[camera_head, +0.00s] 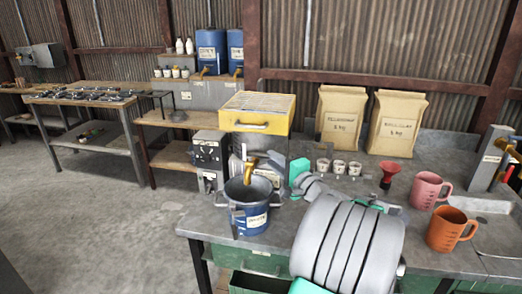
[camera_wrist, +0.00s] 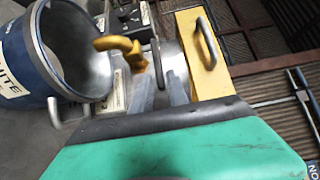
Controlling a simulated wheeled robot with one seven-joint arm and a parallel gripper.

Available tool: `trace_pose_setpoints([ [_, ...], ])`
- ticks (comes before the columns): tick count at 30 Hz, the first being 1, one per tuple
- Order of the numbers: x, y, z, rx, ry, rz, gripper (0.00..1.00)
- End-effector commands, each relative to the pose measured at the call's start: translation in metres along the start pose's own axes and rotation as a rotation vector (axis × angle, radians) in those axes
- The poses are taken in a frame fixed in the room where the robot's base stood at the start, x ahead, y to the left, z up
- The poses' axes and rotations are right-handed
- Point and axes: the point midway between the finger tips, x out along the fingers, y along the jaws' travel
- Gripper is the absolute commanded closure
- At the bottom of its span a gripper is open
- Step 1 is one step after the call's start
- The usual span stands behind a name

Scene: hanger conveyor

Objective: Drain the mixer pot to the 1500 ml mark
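A blue pot (camera_head: 252,218) with a white label and two side handles stands on the near left corner of the grey bench. A brass-yellow tap (camera_head: 263,160) hangs over its open mouth, on the front of a machine with a yellow top (camera_head: 255,112). No liquid stream shows. Part of the pot's inside wall shows bare in the wrist view (camera_wrist: 85,50), beside the tap (camera_wrist: 125,48). My gripper (camera_head: 297,172) is right of the tap, at the machine's side, apart from the pot. I see no volume mark.
A pink jug (camera_head: 428,190) and an orange jug (camera_head: 450,230) stand at the bench's right. A red funnel (camera_head: 389,174), small cups (camera_head: 339,167) and two paper sacks (camera_head: 340,115) stand behind my arm. Blue drums (camera_head: 211,50) stand on a shelf at the back.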

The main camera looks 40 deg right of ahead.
Motion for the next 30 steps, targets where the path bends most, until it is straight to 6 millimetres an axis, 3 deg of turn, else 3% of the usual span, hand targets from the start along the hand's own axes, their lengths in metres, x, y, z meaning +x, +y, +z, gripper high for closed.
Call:
trace_pose_setpoints([
  [3, 0.03, -0.002, 0.002, 0.001, -0.005, 0.0, 0.8],
  [9, 0.059, -0.001, 0.002, 0.0, -0.003, 0.0, 0.8],
  [18, 0.063, 0.0, 0.002, -0.001, -0.003, 0.0, 0.8],
  [25, 0.063, 0.0, 0.003, 0.0, -0.004, 0.0, 0.99],
  [30, 0.063, 0.0, 0.003, 0.0, -0.004, 0.0, 1.0],
])
